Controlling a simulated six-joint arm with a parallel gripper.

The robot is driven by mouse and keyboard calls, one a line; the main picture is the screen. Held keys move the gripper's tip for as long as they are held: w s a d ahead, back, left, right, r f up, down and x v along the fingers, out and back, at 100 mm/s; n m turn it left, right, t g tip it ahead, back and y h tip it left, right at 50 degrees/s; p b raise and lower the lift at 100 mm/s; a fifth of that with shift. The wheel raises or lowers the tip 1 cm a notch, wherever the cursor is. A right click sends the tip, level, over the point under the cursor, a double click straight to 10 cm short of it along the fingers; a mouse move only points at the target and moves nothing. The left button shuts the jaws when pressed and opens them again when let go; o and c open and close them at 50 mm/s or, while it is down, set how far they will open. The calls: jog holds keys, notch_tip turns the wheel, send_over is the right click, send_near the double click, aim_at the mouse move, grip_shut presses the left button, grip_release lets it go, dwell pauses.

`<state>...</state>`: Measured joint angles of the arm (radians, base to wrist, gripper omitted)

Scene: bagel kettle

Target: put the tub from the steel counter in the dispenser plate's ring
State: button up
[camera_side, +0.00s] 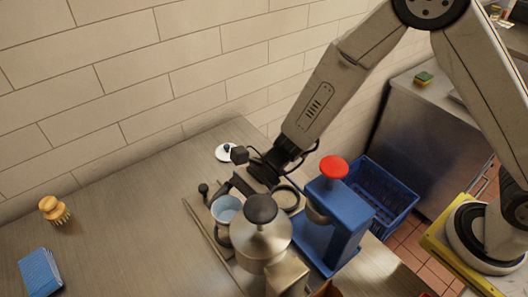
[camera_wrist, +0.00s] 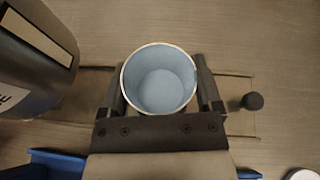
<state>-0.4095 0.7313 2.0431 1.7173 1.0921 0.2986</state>
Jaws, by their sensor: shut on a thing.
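The tub (camera_wrist: 160,90) is a light blue round cup with a pale rim. It is upright between the two dark fingers of my gripper (camera_wrist: 161,82), which is shut on it. In the side view the tub (camera_side: 225,213) shows beside the steel vessel, with my gripper (camera_side: 232,193) reaching it from behind. A flat plate (camera_wrist: 235,88) with a black knob lies beneath the tub in the wrist view. The plate's ring is not clearly visible; the tub hides what is directly under it. I cannot tell whether the tub touches the plate.
A steel vessel (camera_side: 262,240) with a black knob stands close to the tub. A blue stand (camera_side: 335,215) with a red knob is to its right, near a blue crate (camera_side: 380,190). A brush (camera_side: 54,210) and blue cloth (camera_side: 40,272) lie left. The counter's left is mostly clear.

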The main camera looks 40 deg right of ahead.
aim_at(230, 222)
jog(key=shift+f, duration=2.1)
jog(key=shift+f, duration=0.15)
jog(key=o, duration=1)
jog(key=shift+c, duration=0.2)
jog(key=v, duration=1.2)
